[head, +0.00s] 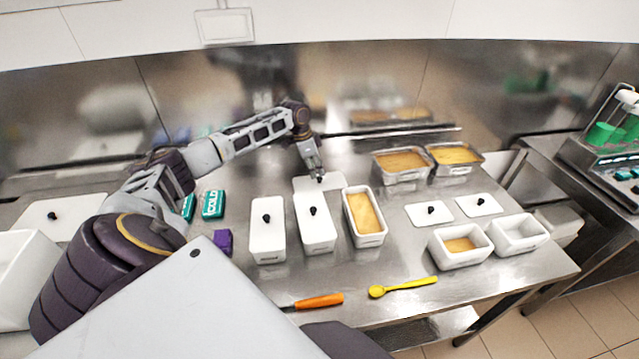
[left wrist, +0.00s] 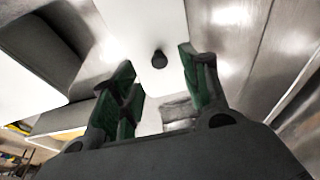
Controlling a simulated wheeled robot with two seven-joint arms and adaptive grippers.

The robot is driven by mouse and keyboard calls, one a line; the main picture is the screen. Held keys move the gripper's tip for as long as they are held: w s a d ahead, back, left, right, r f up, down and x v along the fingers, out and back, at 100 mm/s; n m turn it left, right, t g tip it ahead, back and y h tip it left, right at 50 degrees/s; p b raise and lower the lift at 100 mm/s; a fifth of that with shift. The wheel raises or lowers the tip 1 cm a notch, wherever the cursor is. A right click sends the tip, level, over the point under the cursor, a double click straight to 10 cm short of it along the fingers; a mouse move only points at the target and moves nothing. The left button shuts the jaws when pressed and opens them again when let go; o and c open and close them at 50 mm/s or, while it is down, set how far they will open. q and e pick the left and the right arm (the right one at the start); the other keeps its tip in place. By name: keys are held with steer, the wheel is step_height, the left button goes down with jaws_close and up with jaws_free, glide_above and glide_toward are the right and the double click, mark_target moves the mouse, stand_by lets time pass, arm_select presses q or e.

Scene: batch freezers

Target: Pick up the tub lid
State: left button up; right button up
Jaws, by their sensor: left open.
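A white, flat tub lid (head: 302,184) lies on the steel counter behind the white tubs. My left gripper (head: 318,174) is over it, pointing down, and partly hides its black knob. In the left wrist view the lid (left wrist: 140,28) fills the upper middle, and its black knob (left wrist: 159,59) shows between the open green fingers of my left gripper (left wrist: 162,88), with gaps on both sides. A long open tub (head: 365,215) with yellow content stands just in front and to the right of the lid. My right gripper is not in view.
Two lidded white tubs (head: 267,230) (head: 314,222) stand in front of the lid. Metal pans (head: 402,177) stand at the back right; small tubs (head: 460,259) and small lids (head: 430,221) are at the right. An orange-handled tool (head: 319,301) and yellow spoon (head: 404,286) lie near the front edge.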

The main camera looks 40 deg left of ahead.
mark_target(318, 177)
arm_select(q)
steer(key=shift+p+x, duration=0.3)
steer(key=shift+x, duration=2)
jaws_close()
